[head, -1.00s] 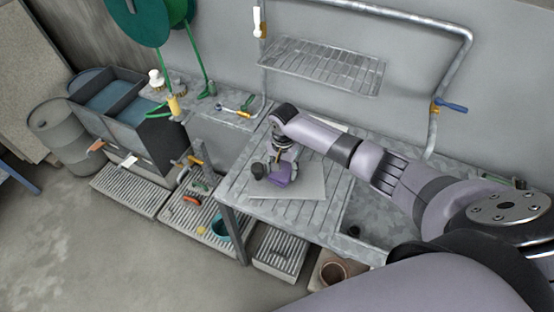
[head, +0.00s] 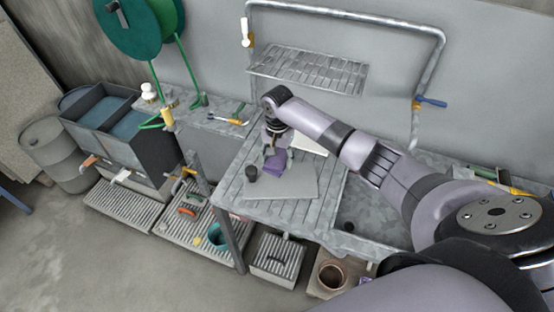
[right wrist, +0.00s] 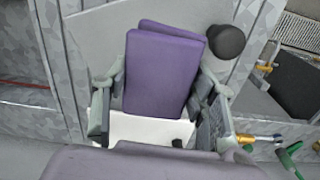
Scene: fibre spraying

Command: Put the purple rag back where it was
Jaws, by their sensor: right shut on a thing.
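The purple rag (head: 277,163) is a folded cloth above a pale flat board (head: 295,190) on the slatted metal bench. My right gripper (head: 275,150) is shut on it; the rag also shows between the two fingers in the right wrist view (right wrist: 160,75). The rag seems a little above the board, but I cannot tell the exact gap. A dark round-topped object (head: 251,173) stands on the board just left of the rag and shows at the upper right in the wrist view (right wrist: 226,42). My left gripper is not in view.
A wire shelf (head: 308,70) hangs on the wall above the bench. A pipe with a blue-handled valve (head: 430,102) is at the right. A small side ledge with tools (head: 215,115) adjoins at the left. The board's front part is bare.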

